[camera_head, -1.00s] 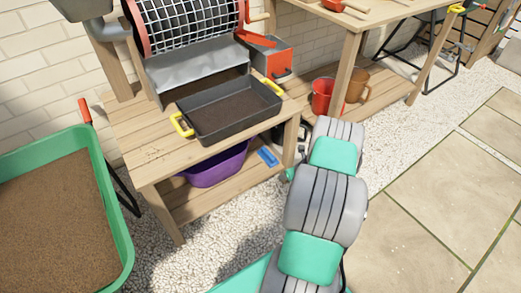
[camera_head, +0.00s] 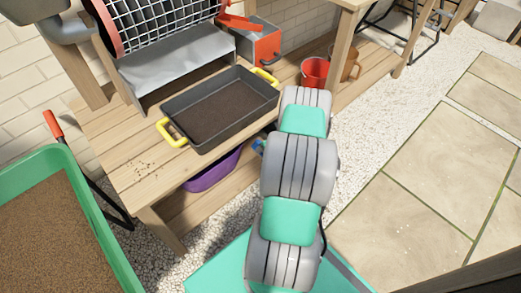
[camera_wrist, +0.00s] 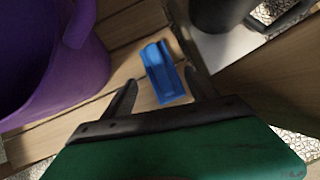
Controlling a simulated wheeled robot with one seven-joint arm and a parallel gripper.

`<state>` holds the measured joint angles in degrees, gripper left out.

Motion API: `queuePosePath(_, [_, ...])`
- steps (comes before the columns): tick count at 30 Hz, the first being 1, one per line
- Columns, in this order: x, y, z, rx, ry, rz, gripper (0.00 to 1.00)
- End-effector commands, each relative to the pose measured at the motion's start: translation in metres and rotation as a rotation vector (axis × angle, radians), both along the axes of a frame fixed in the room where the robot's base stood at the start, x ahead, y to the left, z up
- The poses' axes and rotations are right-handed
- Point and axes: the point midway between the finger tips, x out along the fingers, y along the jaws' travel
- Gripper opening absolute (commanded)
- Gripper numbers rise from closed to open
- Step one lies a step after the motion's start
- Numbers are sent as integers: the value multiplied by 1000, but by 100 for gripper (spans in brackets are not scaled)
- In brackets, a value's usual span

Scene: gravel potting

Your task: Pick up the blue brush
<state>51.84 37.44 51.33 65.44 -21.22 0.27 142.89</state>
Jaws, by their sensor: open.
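The blue brush (camera_wrist: 162,74) lies on the wooden lower shelf (camera_wrist: 125,64) in the wrist view. My gripper (camera_wrist: 163,88) is open, with one dark finger on each side of the brush's near end. I cannot tell whether the fingers touch it. In the head view my arm hides most of the brush, and only a small bit of blue (camera_head: 259,145) shows beside the arm. My gripper's fingers are hidden there.
A purple tub (camera_wrist: 50,55) stands left of the brush, also under the bench (camera_head: 213,172). A dark grey tray (camera_head: 222,108) with yellow handles sits on the bench top above. A grey-black object (camera_wrist: 222,12) stands at the upper right in the wrist view.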

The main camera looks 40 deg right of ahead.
Motion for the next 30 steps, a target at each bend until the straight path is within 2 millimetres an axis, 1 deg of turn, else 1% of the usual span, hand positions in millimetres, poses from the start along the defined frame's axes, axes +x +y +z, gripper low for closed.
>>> queuePosePath(1, [4,0,-12,0,1,1,67])
queuePosePath(5, [15,-1,-30,1,1,1,67])
queuePosePath(9, [30,-2,-51,0,0,1,67])
queuePosePath(12, [35,-3,-57,1,1,2,67])
queuePosePath(18, [37,-3,-54,1,0,3,67])
queuePosePath(20, [37,-3,-54,1,0,3,63])
queuePosePath(30, [37,-3,-54,1,1,3,35])
